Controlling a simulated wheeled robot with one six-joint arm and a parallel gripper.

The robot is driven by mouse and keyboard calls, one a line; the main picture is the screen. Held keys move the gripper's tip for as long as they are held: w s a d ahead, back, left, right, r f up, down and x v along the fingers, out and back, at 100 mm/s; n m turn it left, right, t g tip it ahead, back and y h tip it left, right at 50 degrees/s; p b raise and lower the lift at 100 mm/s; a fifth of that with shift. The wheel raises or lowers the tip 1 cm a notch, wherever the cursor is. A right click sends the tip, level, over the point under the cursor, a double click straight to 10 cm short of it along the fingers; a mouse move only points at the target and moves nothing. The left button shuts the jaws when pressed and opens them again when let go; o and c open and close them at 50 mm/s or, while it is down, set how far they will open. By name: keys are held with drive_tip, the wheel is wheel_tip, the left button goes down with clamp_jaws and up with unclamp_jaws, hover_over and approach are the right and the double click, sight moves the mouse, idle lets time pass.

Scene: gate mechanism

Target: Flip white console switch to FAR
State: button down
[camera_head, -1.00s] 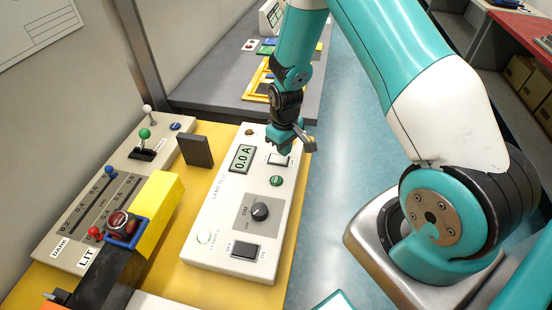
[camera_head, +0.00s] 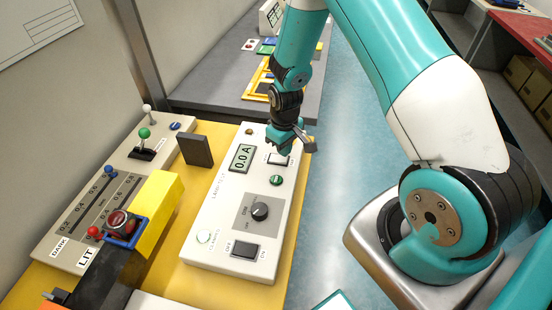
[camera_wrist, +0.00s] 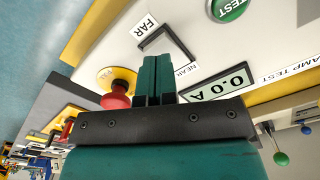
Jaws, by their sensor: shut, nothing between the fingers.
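The white console (camera_head: 222,210) lies on the yellow bench top. Its NEAR/FAR rocker switch (camera_head: 277,160) sits beside the 0.0 A display. In the wrist view the switch (camera_wrist: 178,42) shows as a pale rocker in a dark frame, between the FAR label (camera_wrist: 145,29) and the NEAR label (camera_wrist: 185,71). My gripper (camera_head: 286,150) is over the switch's far side in the head view. In the wrist view my gripper (camera_wrist: 155,60) is shut and empty, and its fingers hide part of the switch. I cannot tell whether they touch it or which way it is tipped.
The display (camera_head: 241,158), green TEST button (camera_head: 276,181), knob (camera_head: 260,211) and OFF/ON switch (camera_head: 243,250) are on the same console. A red mushroom button (camera_wrist: 117,96) is close to my fingers in the wrist view. A lever panel (camera_head: 105,190) stands to the left.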

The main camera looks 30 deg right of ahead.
sight(283, 158)
drive_tip(key=shift+f+b, duration=0.8)
drive_tip(key=shift+f, duration=0.35)
idle(0.4)
drive_tip(key=shift+r, duration=0.15)
drive_tip(key=shift+r+p, duration=2.7)
drive_tip(key=shift+r, duration=0.75)
drive_tip(key=shift+f, duration=0.1)
